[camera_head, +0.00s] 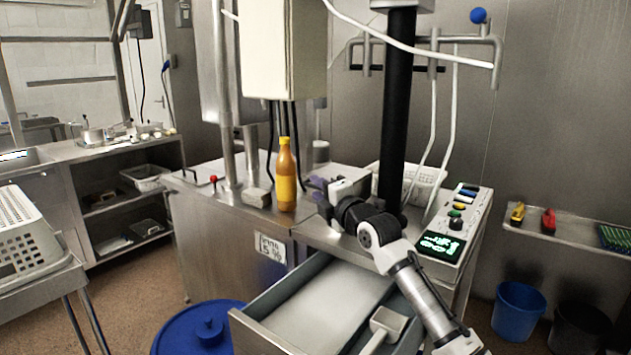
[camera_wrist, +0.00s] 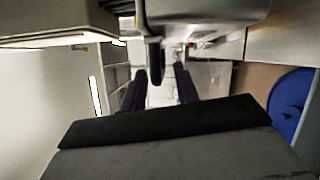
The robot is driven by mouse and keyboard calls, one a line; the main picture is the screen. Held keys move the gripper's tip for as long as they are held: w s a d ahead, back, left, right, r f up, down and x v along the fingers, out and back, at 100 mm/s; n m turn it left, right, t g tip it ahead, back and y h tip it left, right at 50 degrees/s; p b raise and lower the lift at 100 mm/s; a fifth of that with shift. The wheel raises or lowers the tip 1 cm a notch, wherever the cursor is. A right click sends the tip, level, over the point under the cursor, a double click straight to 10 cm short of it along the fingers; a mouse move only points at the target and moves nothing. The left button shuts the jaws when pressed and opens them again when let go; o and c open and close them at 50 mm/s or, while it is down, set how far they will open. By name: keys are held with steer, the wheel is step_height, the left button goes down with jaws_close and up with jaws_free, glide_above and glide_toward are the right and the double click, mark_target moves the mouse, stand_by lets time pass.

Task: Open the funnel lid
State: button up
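I cannot clearly make out a funnel or its lid in either view. A round blue lid (camera_head: 207,329) with a raised centre knob lies low in front of the steel machine in the head view; a blue round thing also shows at the right of the wrist view (camera_wrist: 292,108). My gripper (camera_head: 328,197) is over the machine's top, right of the orange bottle, small and partly hidden by my wrist. In the wrist view its two dark fingers (camera_wrist: 162,88) stand apart with nothing clearly held between them. A grey metal body (camera_wrist: 207,10) hangs close above them.
An orange bottle (camera_head: 286,177) stands on the steel machine (camera_head: 225,215). A cream cabinet (camera_head: 283,45) hangs above it. A drawer (camera_head: 267,332) with a scoop (camera_head: 385,325) is open in front. A control panel (camera_head: 455,225) and white basket (camera_head: 412,180) are at right.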

steer(key=shift+x, duration=0.95)
steer(key=shift+c, duration=0.2)
jaws_close()
